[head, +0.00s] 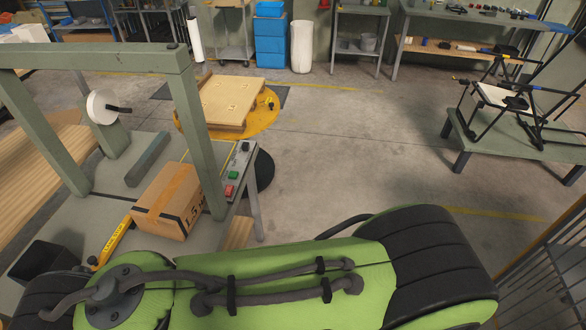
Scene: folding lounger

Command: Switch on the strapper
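The strapper (190,115) stands at the left in the head view, a grey-green table with a square arch over it. Its control panel (238,160) runs along the table's right edge. The panel has a green button (234,175), a red button (229,190) and a dark knob (245,147). Whether the strapper is on cannot be told. A taped cardboard box (165,200) lies on the table by the arch's near right post. My green arm crosses the bottom of the view, close to the table. My gripper is out of view.
A wooden pallet (228,100) lies on a yellow round turntable (262,122) behind the strapper. A low table (520,135) with a folding lounger frame (535,105) stands at the right. Blue bins (270,35) and workbenches line the back. The middle floor is clear.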

